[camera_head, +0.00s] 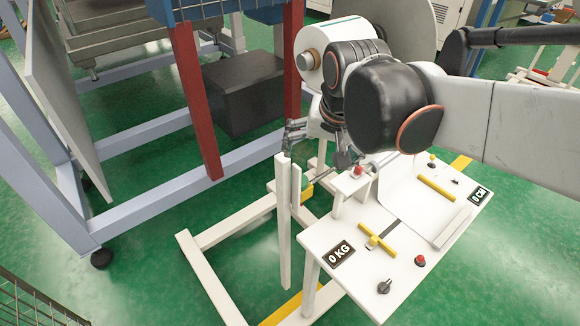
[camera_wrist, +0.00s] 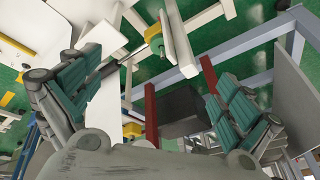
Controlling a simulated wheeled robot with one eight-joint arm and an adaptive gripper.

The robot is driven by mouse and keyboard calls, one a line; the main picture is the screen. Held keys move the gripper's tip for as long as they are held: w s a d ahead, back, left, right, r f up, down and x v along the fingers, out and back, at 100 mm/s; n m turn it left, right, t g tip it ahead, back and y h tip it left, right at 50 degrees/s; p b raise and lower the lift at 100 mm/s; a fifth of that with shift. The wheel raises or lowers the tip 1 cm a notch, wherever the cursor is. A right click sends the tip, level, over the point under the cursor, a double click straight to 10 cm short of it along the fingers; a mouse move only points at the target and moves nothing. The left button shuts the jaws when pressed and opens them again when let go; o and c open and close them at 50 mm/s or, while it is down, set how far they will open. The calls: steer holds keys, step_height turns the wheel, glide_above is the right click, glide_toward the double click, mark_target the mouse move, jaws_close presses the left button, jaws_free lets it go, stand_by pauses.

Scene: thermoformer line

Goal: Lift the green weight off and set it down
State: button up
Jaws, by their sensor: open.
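My gripper (camera_head: 316,147) is above the white stand, next to the top of an upright white post (camera_head: 284,220). In the wrist view its two fingers with ridged teal pads (camera_wrist: 162,95) are spread wide. No object is held between them. A thin rod with a yellow part (camera_wrist: 154,33) shows beyond the fingers.
The panel carries yellow sliders (camera_head: 436,188), a red button (camera_head: 420,261) and a dark knob (camera_head: 384,287). A blue-grey frame with red posts (camera_head: 197,100) stands left of my gripper, with a dark box (camera_head: 243,90) behind.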

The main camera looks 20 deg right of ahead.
steer(key=w+f+m+g, duration=0.2)
steer(key=w+f+m, duration=0.15)
steer(key=w, duration=0.55)
steer(key=m+g+b, duration=0.2)
steer(key=m, duration=0.3)
glide_above(296, 177)
steer(key=f, duration=1.4)
steer(key=shift+s+f, duration=0.25)
steer(key=shift+f, duration=0.1)
steer(key=f+b, duration=0.3)
steer(key=f, duration=0.2)
steer(key=shift+w+f, duration=0.1)
steer(key=shift+w, duration=0.1)
steer(key=c, duration=1.3)
